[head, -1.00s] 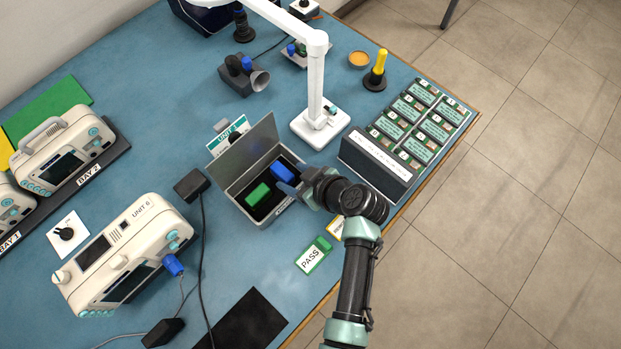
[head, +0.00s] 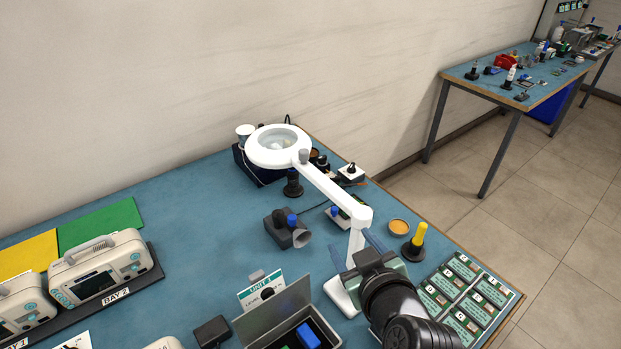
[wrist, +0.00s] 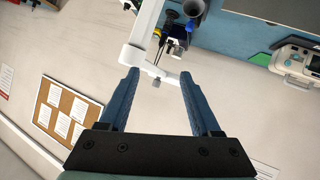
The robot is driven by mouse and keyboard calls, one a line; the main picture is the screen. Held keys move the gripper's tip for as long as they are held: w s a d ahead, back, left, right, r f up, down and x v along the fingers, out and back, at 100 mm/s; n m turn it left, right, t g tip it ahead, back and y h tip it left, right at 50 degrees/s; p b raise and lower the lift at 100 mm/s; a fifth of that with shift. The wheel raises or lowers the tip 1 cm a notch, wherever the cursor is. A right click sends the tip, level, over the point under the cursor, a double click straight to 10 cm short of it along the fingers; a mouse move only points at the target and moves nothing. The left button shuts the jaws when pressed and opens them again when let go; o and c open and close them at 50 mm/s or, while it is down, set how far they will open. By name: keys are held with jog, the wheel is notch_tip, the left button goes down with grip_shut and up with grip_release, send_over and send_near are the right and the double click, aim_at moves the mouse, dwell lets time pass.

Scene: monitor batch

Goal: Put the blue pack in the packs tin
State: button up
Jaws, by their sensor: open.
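The blue pack (head: 308,336) lies in the open grey tin (head: 272,321) at the bottom of the head view. A green pack lies beside it, mostly cut off by the picture's lower edge. The tin's lid stands raised at its back. My gripper (head: 362,257) is up and to the right of the tin, near the white lamp's post. In the wrist view my gripper (wrist: 160,92) shows two blue fingers spread wide with nothing between them, facing the wall and lamp.
A white magnifier lamp (head: 335,192) stands close to my gripper. A rack of labelled green packs (head: 462,290) is at the right table edge, with a yellow-handled tool (head: 416,240) behind it. Monitors (head: 100,270) stand at left. Blue table surface (head: 190,215) is clear at the back.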

notch_tip(320, 180, up, 19)
jog(key=w+a+m+t+h, duration=0.1)
jog(key=w+a+m+t, duration=0.1)
jog(key=t, duration=0.3)
jog(key=s+a+r+m+t, duration=0.1)
jog(key=s+r+t, duration=0.2)
jog(key=r, duration=0.6)
jog(key=s+a+r+m+t, duration=0.1)
jog(key=s+a+r+t, duration=0.1)
jog(key=s+r, duration=0.4)
jog(key=s+a+r+m+t+h, duration=0.1)
jog(key=s+r+t, duration=0.3)
jog(key=r, duration=0.9)
jog(key=shift+s+a+m+t, duration=0.3)
jog(key=shift+s+a+t, duration=0.1)
jog(key=shift+s+a, duration=0.3)
jog(key=shift+w, duration=0.1)
jog(key=shift+c, duration=1.2)
